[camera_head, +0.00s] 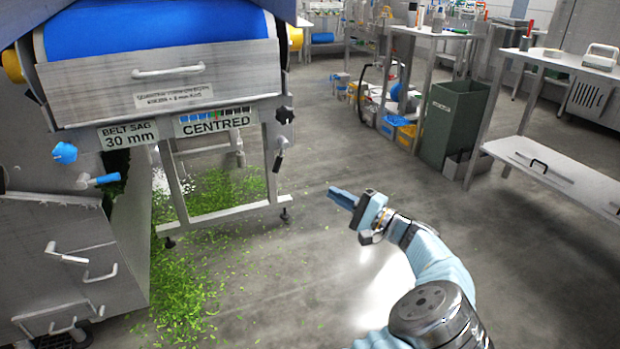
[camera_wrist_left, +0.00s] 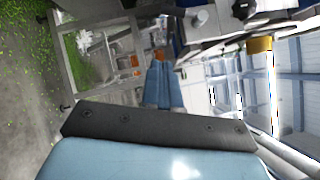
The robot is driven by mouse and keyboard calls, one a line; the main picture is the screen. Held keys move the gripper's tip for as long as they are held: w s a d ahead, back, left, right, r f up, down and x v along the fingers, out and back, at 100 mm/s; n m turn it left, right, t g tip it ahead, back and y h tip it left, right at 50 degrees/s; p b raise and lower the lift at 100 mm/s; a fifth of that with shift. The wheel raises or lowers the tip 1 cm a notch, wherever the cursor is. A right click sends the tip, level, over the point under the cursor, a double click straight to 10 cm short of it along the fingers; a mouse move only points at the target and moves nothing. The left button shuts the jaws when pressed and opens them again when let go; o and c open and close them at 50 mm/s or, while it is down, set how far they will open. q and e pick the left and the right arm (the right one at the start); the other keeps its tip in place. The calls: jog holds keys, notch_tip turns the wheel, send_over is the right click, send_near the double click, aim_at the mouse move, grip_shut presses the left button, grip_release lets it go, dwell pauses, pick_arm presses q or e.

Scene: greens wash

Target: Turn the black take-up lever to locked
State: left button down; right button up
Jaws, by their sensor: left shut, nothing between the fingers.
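A black lever (camera_head: 278,162) hangs on the right leg of the steel conveyor frame (camera_head: 271,185), below a black star-shaped knob (camera_head: 284,115). It slants down from a pale pivot piece. My left gripper (camera_head: 333,194) is right of the lever and lower in the head view, apart from it, with its blue fingers pointing left. The left wrist view shows the same fingers (camera_wrist_left: 161,68) shut and empty. I cannot make out the lever in that tilted view. My right gripper is not in view.
A blue belt (camera_head: 150,28) runs above signs reading "BELT SAG 30 mm" (camera_head: 128,134) and "CENTRED" (camera_head: 215,121). Green leaf scraps (camera_head: 185,285) litter the floor. A green bin (camera_head: 452,125) and steel tables (camera_head: 555,170) stand to the right. Bare floor lies between.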

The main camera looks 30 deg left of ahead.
pick_arm(q)
jog(key=r, duration=0.1)
send_near(279, 156)
jog(key=w+a+f, duration=0.3)
jog(key=w, duration=0.2)
jog(key=shift+s+a+r+p, duration=0.25)
jog(key=shift+s+a, duration=0.4)
jog(key=shift+a, duration=0.2)
jog(key=shift+s+a+r+p, duration=0.15)
jog(key=shift+s+a+r, duration=0.15)
jog(key=shift+s+a, duration=0.45)
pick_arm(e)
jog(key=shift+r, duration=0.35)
pick_arm(q)
jog(key=shift+w+a, duration=0.1)
jog(key=shift+w, duration=0.1)
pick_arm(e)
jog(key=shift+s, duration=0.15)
pick_arm(q)
jog(key=shift+s+a, duration=0.1)
jog(key=shift+s, duration=0.05)
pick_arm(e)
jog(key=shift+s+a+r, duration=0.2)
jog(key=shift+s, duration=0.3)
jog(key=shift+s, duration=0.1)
